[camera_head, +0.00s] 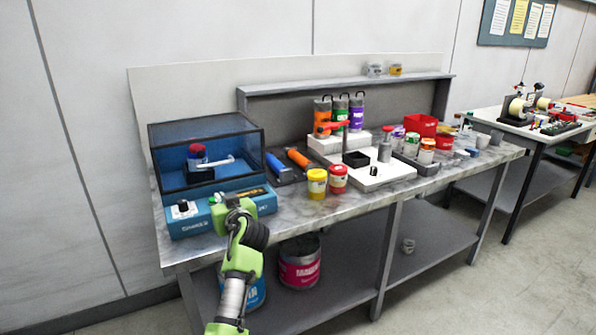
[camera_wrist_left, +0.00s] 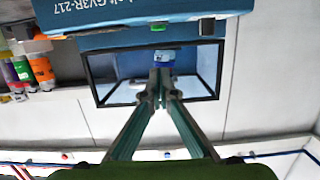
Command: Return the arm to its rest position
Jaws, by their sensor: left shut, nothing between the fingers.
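My left arm comes in from the bottom in the head view, green with a grey link. Its left gripper (camera_wrist_left: 160,75) shows in the left wrist view with its two fingers closed together and nothing between them. In the head view the wrist hides most of the fingers. The gripper is close to the front of a blue machine (camera_head: 193,222) with a dark, clear-sided hood (camera_head: 205,137). The machine also shows upside down in the left wrist view (camera_wrist_left: 120,22). I cannot tell whether the fingers touch it. My right gripper is not in view.
A yellow jar (camera_head: 317,184) and a red jar (camera_head: 338,179) stand right of the machine on the marbled bench (camera_head: 290,213). Tools, bottles and a white base (camera_head: 385,175) fill the bench farther right. A large tin (camera_head: 299,262) sits on the lower shelf. Floor at right is clear.

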